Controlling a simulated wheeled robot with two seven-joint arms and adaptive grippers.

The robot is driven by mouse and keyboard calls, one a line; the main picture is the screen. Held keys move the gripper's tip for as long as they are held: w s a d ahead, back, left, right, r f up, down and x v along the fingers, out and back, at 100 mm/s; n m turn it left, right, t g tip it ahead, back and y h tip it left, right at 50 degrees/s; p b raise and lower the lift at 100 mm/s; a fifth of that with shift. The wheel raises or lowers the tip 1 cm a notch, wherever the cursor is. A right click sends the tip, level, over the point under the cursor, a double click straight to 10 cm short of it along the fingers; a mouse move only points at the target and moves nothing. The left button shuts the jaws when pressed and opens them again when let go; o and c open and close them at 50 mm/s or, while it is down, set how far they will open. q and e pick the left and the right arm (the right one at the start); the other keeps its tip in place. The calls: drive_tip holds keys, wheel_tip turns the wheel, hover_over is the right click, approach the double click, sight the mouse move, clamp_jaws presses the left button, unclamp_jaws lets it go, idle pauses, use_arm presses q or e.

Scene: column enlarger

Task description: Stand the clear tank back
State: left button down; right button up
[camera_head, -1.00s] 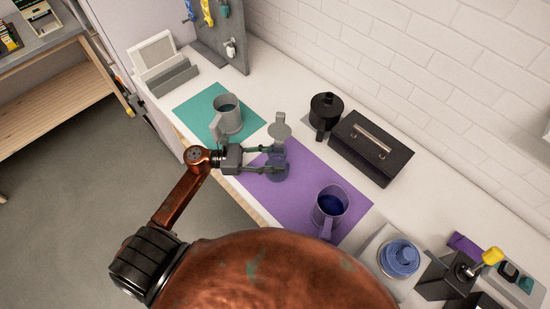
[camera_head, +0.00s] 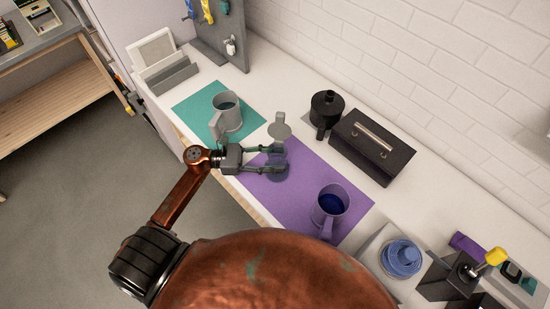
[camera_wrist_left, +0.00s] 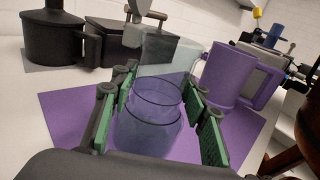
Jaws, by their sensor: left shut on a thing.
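The clear tank (camera_head: 277,171) is a see-through bluish cup over the upper left part of the purple mat (camera_head: 292,200). My left gripper (camera_head: 278,161) is shut on it, with one finger on each side. In the left wrist view the clear tank (camera_wrist_left: 148,132) shows between the green finger pads, its round rim facing up. It looks upright. I cannot tell whether its base touches the mat. My right gripper is in neither view.
A grey jug (camera_head: 228,118) stands on the teal mat (camera_head: 190,108). A purple jug (camera_head: 329,208) stands on the purple mat. A grey round-topped piece (camera_head: 280,128), a black pot (camera_head: 326,108) and a black box (camera_head: 371,150) stand behind the tank.

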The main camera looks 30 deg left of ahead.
use_arm(q)
drive_tip(key=c, duration=1)
unclamp_jaws()
drive_tip(key=shift+c, duration=0.2)
drive_tip(key=shift+a, duration=0.15)
drive_tip(key=shift+b+v, duration=1.55)
drive_tip(key=shift+v, duration=2.3)
drive_tip(key=shift+s, duration=0.1)
drive_tip(key=shift+a, duration=0.15)
drive_tip(key=v, duration=1.1)
drive_tip(key=shift+s+a, duration=0.25)
drive_tip(key=shift+s, duration=0.05)
drive_tip(key=shift+f, duration=0.1)
